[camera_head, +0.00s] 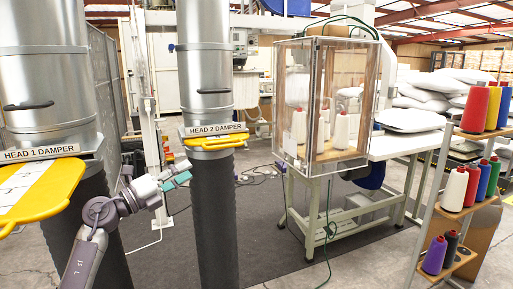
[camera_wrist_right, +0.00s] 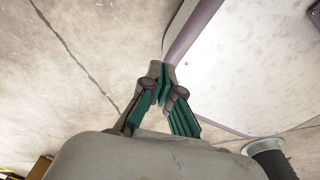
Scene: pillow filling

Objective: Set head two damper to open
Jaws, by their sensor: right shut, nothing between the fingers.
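The head 2 damper is a yellow slide plate (camera_head: 215,143) under a "HEAD 2 DAMPER" label (camera_head: 213,129), across the second vertical duct. Only its yellow front rim shows; the plate looks pushed into the duct. My left gripper (camera_head: 184,179), with teal finger pads, is below and left of this plate, apart from it. Its finger gap is not clear. My right gripper (camera_wrist_right: 165,90) shows only in the right wrist view. Its teal-padded fingers meet at the tips and hold nothing.
The head 1 damper plate (camera_head: 40,190) sticks out far on the left duct, near my left arm. A clear cabinet (camera_head: 325,100) with white cones stands on a table to the right. A thread rack (camera_head: 462,160) is at far right. Dark floor mat lies between.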

